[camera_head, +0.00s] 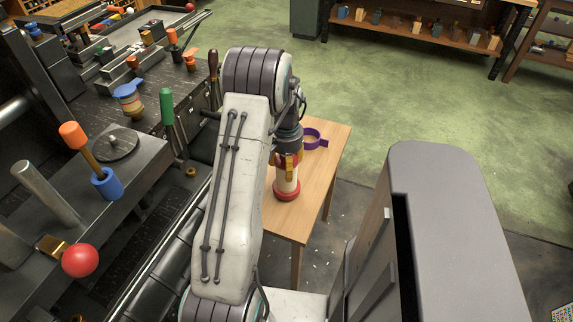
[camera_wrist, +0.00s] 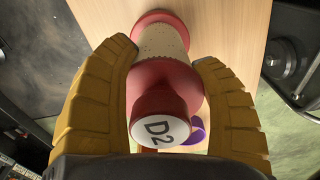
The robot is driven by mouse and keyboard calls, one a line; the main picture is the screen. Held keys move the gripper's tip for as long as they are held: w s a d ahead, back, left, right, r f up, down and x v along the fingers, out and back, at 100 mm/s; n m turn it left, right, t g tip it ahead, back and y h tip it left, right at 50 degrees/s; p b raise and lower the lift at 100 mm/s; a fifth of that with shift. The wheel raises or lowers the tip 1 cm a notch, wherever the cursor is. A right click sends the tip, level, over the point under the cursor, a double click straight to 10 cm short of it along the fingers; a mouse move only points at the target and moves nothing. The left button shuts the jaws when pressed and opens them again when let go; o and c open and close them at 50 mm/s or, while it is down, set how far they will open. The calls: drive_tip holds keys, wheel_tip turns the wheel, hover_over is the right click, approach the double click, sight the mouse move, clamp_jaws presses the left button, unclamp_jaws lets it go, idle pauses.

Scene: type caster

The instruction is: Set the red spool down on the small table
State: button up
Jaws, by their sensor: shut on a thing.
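The red spool (camera_head: 287,190) has red flanges and a cream middle. It stands roughly upright below my gripper (camera_head: 287,161), over the small wooden table (camera_head: 313,199). In the wrist view the spool (camera_wrist: 162,88) is between the two yellow fingers of my gripper (camera_wrist: 166,54), and its near end carries a white "D2" label. My gripper is shut on it. The far flange is over the wooden top; I cannot tell whether it touches. My arm hides the table's left part in the head view.
A purple ring-shaped thing (camera_head: 315,138) is on the table behind the spool. A dark machine bench (camera_head: 110,170) with a red ball knob (camera_head: 80,260) and coloured-handled tools is at the left. Bare tabletop shows right of the spool. Green floor is open beyond.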

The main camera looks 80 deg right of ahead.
drive_tip(key=shift+f+b, duration=0.45)
drive_tip(key=shift+f, duration=0.15)
idle(0.3)
drive_tip(key=o, duration=1.4)
drive_tip(key=shift+r, duration=0.1)
drive_tip(key=shift+r+p, duration=2.1)
drive_tip(key=shift+r, duration=0.85)
